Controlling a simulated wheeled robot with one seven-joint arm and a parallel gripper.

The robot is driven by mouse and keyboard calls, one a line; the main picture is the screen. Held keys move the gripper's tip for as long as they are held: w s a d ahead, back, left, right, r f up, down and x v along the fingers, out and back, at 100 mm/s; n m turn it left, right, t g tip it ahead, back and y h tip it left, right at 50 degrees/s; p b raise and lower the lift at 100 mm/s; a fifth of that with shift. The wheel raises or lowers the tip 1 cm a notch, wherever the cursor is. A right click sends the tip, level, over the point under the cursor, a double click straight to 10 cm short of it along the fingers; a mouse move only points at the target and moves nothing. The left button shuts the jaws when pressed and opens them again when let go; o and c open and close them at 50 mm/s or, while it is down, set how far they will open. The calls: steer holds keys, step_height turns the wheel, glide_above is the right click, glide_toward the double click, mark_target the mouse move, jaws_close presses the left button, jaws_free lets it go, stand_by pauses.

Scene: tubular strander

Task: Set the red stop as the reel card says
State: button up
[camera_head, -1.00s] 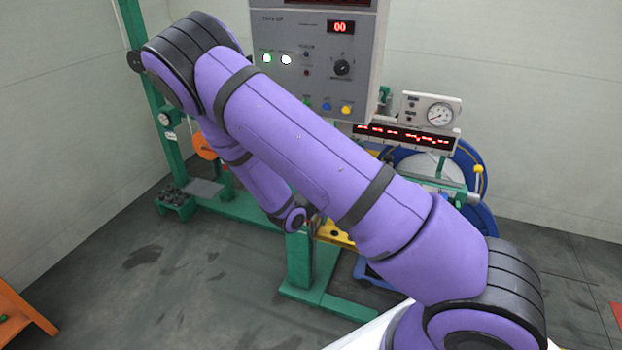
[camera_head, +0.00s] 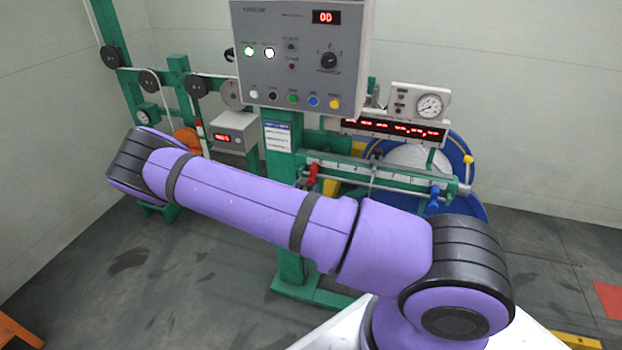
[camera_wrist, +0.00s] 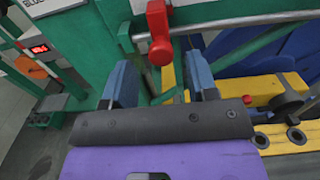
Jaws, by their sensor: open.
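The red stop (camera_head: 312,174) sits on a green rail (camera_head: 345,171) with a pale marked scale, near the rail's left end. A blue stop (camera_head: 433,196) sits near its right end. In the wrist view the red stop (camera_wrist: 159,36) hangs from the rail, its rounded knob downward. My gripper (camera_wrist: 160,82) is open and empty. Its two blue fingers are spread below and either side of the red knob in that picture; contact does not show. The gripper is hidden in the head view. A white card (camera_head: 277,137) is on the green post; its text is too small to read.
A grey control panel (camera_head: 300,50) hangs above the rail. A red-digit display (camera_head: 395,130) and a dial gauge (camera_head: 429,106) stand behind it. A blue reel (camera_head: 462,160) is at the right. A yellow part (camera_wrist: 262,92) lies right of my fingers.

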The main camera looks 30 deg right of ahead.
mark_target(312, 177)
steer(key=x, duration=0.5)
steer(key=shift+w+d, duration=0.2)
steer(key=shift+d, duration=0.1)
